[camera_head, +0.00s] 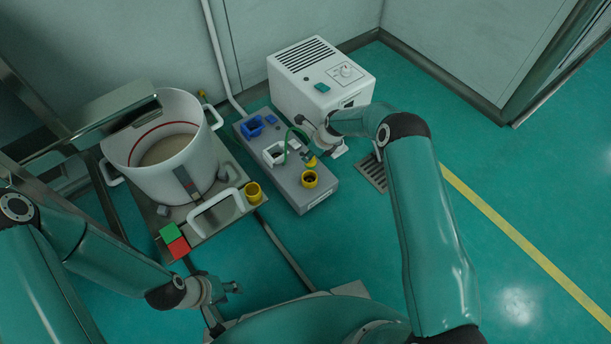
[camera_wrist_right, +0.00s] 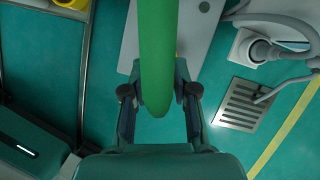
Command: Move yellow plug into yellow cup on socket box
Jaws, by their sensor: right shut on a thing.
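The grey socket box (camera_head: 290,190) lies on the floor with a yellow cup (camera_head: 310,182) near its front end. The cup's inside looks dark. The yellow plug (camera_head: 311,162) is at my right gripper (camera_head: 308,154), just behind the yellow cup and apart from it. In the right wrist view the green cable (camera_wrist_right: 156,60) passes between the fingers of my right gripper (camera_wrist_right: 160,92) and hides the plug. The right gripper is shut on the plug. My left gripper (camera_head: 230,287) hangs low at the front, away from the box; its fingers are too small to judge.
A blue socket (camera_head: 251,128) and a white one (camera_head: 274,154) stand on the box. Left are the white sieve drum (camera_head: 165,165), another yellow cup (camera_head: 253,193) and green and red blocks (camera_head: 178,248). A white control unit (camera_head: 320,80) stands behind.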

